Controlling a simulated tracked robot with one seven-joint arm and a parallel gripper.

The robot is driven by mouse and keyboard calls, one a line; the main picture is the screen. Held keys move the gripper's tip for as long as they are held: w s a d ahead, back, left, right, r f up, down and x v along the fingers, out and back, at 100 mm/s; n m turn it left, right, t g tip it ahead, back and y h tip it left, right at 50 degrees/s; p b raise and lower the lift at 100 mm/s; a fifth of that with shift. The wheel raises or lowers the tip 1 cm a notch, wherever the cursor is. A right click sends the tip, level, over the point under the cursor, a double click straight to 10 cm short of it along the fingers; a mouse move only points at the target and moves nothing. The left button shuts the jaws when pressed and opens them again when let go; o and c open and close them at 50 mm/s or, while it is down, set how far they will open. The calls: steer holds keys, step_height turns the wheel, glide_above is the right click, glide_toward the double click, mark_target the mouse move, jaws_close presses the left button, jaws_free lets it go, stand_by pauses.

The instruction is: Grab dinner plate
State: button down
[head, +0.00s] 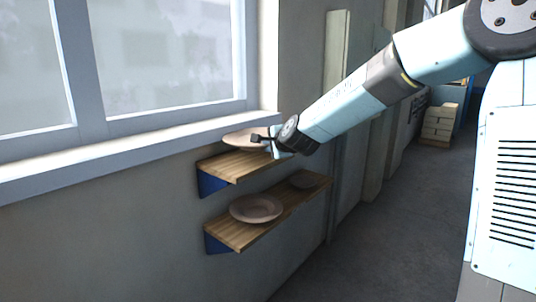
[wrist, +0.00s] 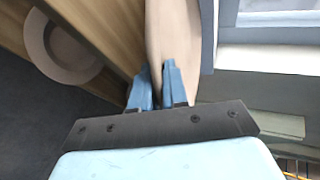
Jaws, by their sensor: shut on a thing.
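A round, pale pinkish-beige plate (head: 240,139) is at the upper wooden shelf (head: 232,167), under the window sill. My gripper (head: 262,138) is at its right edge. In the wrist view the two blue fingers of my gripper (wrist: 158,88) are shut on the rim of this plate (wrist: 172,40), one finger on each face. Whether the plate still touches the shelf I cannot tell. A second plate (head: 256,208) lies on the lower wooden shelf (head: 235,233); it also shows in the wrist view (wrist: 62,50) at the upper left.
The window sill (head: 130,150) runs just above the upper shelf. Stacked boxes (head: 439,124) stand far back at the right. The floor (head: 390,230) right of the shelves is clear.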

steer(key=s+d+r, duration=0.7)
steer(key=s+r, duration=0.1)
steer(key=s, duration=0.1)
steer(key=shift+s+d, duration=0.15)
steer(key=shift+s, duration=0.15)
stand_by(1.8)
